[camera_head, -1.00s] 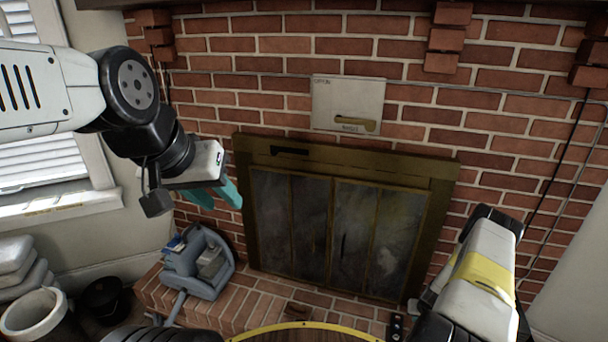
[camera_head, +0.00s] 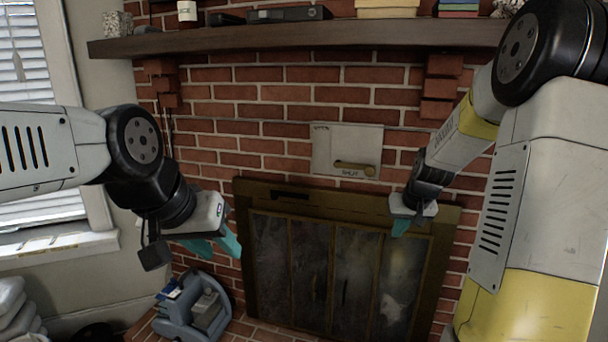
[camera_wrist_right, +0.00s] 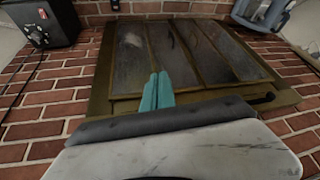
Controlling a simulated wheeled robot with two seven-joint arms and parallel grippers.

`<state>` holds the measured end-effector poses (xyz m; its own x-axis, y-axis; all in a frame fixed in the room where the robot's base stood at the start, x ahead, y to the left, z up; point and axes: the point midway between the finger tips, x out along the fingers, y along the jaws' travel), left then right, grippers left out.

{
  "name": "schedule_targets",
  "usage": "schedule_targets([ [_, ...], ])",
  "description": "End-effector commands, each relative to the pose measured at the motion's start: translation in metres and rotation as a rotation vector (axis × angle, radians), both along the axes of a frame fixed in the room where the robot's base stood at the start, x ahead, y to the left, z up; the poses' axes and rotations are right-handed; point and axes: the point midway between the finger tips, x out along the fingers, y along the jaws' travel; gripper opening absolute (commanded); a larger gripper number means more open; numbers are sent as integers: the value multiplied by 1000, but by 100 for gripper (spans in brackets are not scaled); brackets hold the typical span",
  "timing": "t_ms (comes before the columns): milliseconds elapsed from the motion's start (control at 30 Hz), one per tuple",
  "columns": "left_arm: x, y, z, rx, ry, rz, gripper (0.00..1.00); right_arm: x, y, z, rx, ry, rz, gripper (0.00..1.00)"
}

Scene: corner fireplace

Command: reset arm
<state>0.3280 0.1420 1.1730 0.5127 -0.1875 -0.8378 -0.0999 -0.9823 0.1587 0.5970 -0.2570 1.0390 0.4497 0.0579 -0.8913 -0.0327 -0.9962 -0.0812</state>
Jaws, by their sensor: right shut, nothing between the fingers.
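My left gripper (camera_head: 216,246) hangs at the left in the head view, in front of the brick wall. Its teal fingers stand apart with nothing between them. My right gripper (camera_head: 401,228) is in front of the fireplace's upper right part, below and to the right of the wall plate. Its teal fingers are pressed together and empty; the right wrist view shows them side by side (camera_wrist_right: 157,92) against the glass doors. My right arm is raised and bent, filling the right side of the head view.
The brass-framed fireplace (camera_head: 340,200) has dark glass doors. Above it is a pale plate (camera_head: 335,145) with a brass lever (camera_head: 355,168) by the word SHUT. A wooden mantel (camera_head: 300,38) carries several objects. A blue-grey machine (camera_head: 195,308) stands at lower left. A window is at left.

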Motion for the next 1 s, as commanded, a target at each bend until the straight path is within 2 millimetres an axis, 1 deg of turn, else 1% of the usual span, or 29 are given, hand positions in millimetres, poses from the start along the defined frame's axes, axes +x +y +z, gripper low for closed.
schedule_targets([
  [33, 0, 0, 0, 0, 0, 0, 36, -17, 14, 26, 1, -16, 13, 0],
  [67, 0, 0, 0, 0, 0, 0, 36, -27, 21, 38, 4, -22, 18, 0],
  [100, 0, 0, 0, 0, 0, 0, 36, -41, 30, 52, 9, -27, 26, 0],
  [167, 0, 0, 0, 0, 0, 0, 36, -63, 44, 72, 14, -36, 38, 0],
  [200, 0, 0, 0, 0, 0, 0, 36, -79, 52, 84, 19, -40, 44, 0],
  [267, 0, 0, 0, 0, 0, 0, 36, -104, 64, 99, 25, -48, 55, 0],
  [300, 0, 0, 0, 0, 0, 0, 36, -121, 71, 107, 30, -53, 64, 0],
  [433, 0, 0, 0, 0, 0, 0, 36, -176, 92, 128, 46, -72, 87, 0],
  [500, 0, 0, 0, 0, 0, 0, 36, -203, 100, 133, 56, -78, 97, 0],
  [600, 0, 0, 0, 0, 0, 0, 36, -234, 108, 135, 67, -84, 110, 0],
  [700, 0, 0, 0, 0, 0, 0, 36, -256, 112, 135, 75, -89, 119, 0],
  [800, 0, 0, 0, 0, 0, 0, 36, -267, 114, 134, 79, -90, 123, 0],
  [1000, 0, 0, 0, 0, 0, 0, 36, -270, 115, 133, 81, -89, 123, 0],
])
